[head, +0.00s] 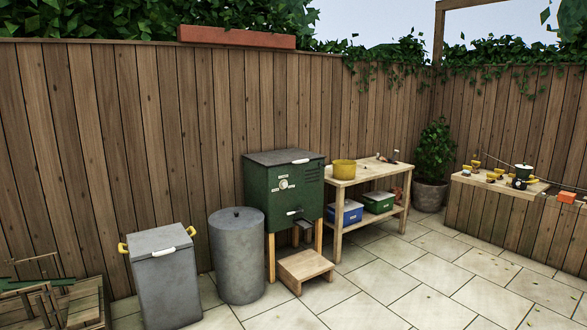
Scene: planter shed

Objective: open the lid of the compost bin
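Several bins stand along the fence, and I cannot tell for certain which one is the compost bin. A green box-shaped bin (283,199) stands on wooden legs in the middle. Its grey lid (284,158) lies flat and shut, with a white handle (300,161) at the front edge. To the left, a square grey bin (167,287) has yellow side handles and a shut grey lid (158,240) with a white handle (163,252). A round grey bin (237,256) with a shut lid stands between them. Neither of my grippers shows.
A wooden step (305,265) stands before the green bin. A wooden bench (345,192) with a yellow pot (344,168) is to its right. Wooden slatted pieces (60,303) lie at bottom left. A shelf (497,184) is at right. Open paving (410,290) fills the front.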

